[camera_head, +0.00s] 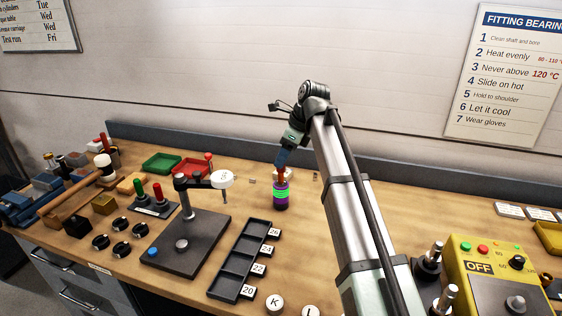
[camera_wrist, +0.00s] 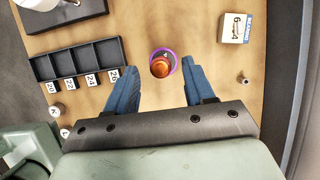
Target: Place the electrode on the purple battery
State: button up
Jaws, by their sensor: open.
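The purple battery (camera_head: 281,200) stands upright on the bench with a bright green band around it. In the wrist view its purple rim (camera_wrist: 153,57) shows as a ring. The copper-orange electrode (camera_head: 281,174) is upright on top of the battery; from above it (camera_wrist: 160,67) sits within the purple ring, slightly toward its lower side. My gripper (camera_head: 283,158) is just above the electrode, with its blue fingers pointing down. In the wrist view the fingers of my gripper (camera_wrist: 161,64) are apart, one on each side of the electrode, with gaps showing. The contact between electrode and battery is partly hidden.
A black compartment tray (camera_head: 240,262) with number tags lies left of the battery. A black stand (camera_head: 186,244) with a white dial is further left. A small labelled box (camera_wrist: 234,30) and a small metal piece (camera_wrist: 243,79) are near the battery.

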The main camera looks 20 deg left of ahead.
jog(key=v, duration=0.9)
jog(key=shift+r, duration=0.15)
